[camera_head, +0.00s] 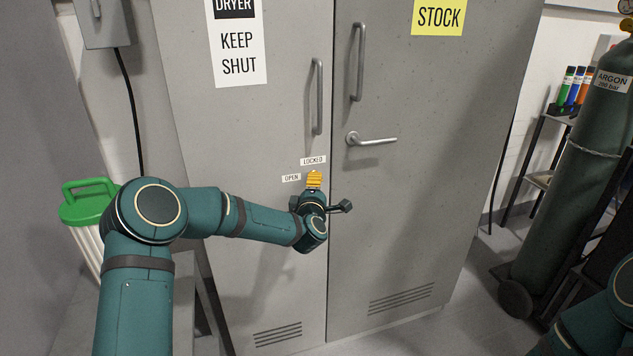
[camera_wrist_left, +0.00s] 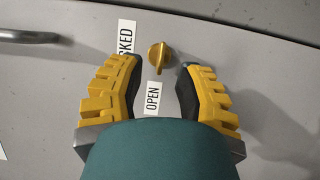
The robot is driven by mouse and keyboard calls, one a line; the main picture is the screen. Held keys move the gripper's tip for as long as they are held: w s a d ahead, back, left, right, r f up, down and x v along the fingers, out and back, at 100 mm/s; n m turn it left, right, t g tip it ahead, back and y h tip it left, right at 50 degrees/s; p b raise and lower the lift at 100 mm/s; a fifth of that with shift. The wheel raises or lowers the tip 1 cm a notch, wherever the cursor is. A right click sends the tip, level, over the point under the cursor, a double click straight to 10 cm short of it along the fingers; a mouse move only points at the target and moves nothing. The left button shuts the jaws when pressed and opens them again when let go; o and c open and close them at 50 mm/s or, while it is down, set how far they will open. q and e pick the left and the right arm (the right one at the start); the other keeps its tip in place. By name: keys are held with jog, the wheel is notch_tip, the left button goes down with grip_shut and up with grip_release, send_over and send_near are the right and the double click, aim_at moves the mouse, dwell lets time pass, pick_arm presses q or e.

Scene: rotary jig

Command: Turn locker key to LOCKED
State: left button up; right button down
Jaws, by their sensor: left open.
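The gold locker key (camera_wrist_left: 157,58) sticks out of the grey door in the left wrist view. Its flat bow runs up and down in that picture, roughly in line with the OPEN label (camera_wrist_left: 152,100) below it. The LOCKED label (camera_wrist_left: 126,38) is to its upper left, partly covered by a finger. My left gripper (camera_wrist_left: 158,72) is open, one yellow-backed finger on either side of the key, with gaps showing on both sides. In the head view my left gripper (camera_head: 314,186) is at the door just below the labels and largely hides the key. My right gripper is out of view.
The left door's vertical handle (camera_head: 318,97) is above the labels. The right door has a lever handle (camera_head: 370,139) and another vertical handle (camera_head: 357,62). A green-lidded bin (camera_head: 88,204) stands at left, an argon cylinder (camera_head: 575,180) at right.

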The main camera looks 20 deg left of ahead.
pick_arm(q)
jog(key=shift+x, duration=2.15)
jog(key=shift+c, duration=0.3)
grip_shut()
